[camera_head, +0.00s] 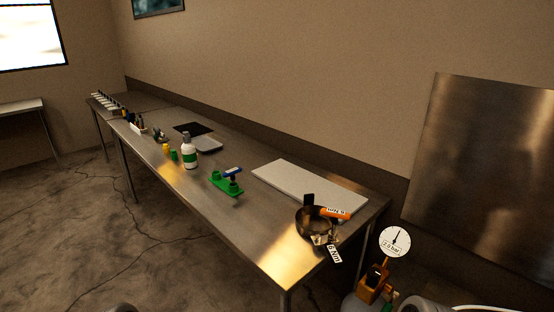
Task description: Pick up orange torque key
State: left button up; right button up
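An orange torque key (344,214) with a label lies tilted over the rim of a dark round bowl (302,222) near the front right end of the long metal table. Its far end is hidden among the other items in the bowl. Small grey rounded parts show at the bottom edge, probably my own arms. Neither gripper's fingers can be seen.
A black item (309,199) and a black tag with white lettering (334,253) are at the bowl. A white board (309,186) lies behind it, and a green holder (226,184) stands left. A pressure gauge (395,242) stands right of the table. The table's front right corner is bare.

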aim_at(335, 214)
jog(key=u, duration=1.4)
jog(key=i, duration=1.2)
jog(key=z, duration=2.85)
